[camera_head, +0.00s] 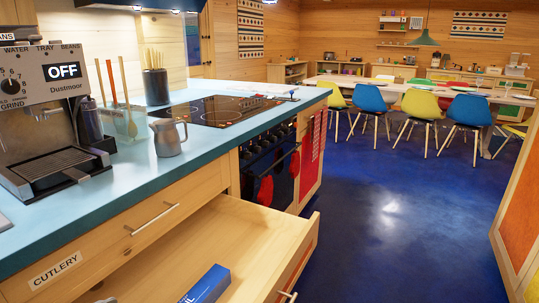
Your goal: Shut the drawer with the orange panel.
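A wooden drawer (262,222) stands pulled out below the blue counter, at the bottom middle. Its outer face shows only as a narrow slanted strip, which looks orange-brown, with a metal handle (288,296) at the bottom edge. A blue box (206,285) with white letters lies inside the drawer. Above it, the drawer labelled CUTLERY (165,210) is shut. Neither of my grippers is in view. A small dark grey shape at the bottom edge, left of the box, is too cut off to tell.
The counter (210,150) holds a coffee machine (45,115), a metal jug (168,137) and a hob (222,110). An oven (268,170) is beyond the drawer. A wood-framed orange panel (524,215) stands at the right edge. Blue floor (400,235) between is clear; chairs and table are behind.

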